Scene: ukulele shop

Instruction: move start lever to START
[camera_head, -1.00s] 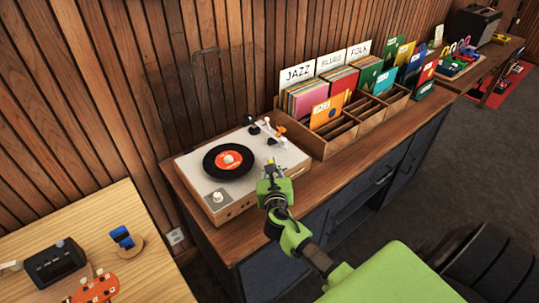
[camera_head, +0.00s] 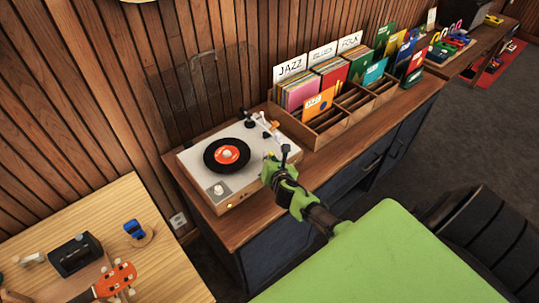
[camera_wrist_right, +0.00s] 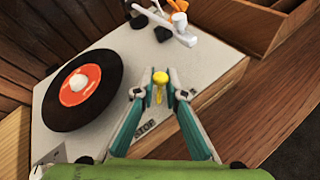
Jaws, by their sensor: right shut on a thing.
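The start lever (camera_wrist_right: 159,84) has a yellow round knob and stands at the turntable's right edge in the right wrist view. The word STOP shows on the deck just below it. My right gripper (camera_wrist_right: 160,94) is shut on the lever, with a teal-lined finger on each side of the knob. In the head view my right gripper (camera_head: 270,161) is at the right front edge of the turntable (camera_head: 191,159), and only a yellow bit of the lever may show there. The START marking cannot be read. My left gripper is not in view.
A black record with an orange label (camera_head: 227,155) lies on the platter. The tonearm (camera_head: 262,122) is at the back right. A wooden record crate (camera_head: 320,141) stands close to the right of the turntable. A light wooden table (camera_head: 158,270) is at front left.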

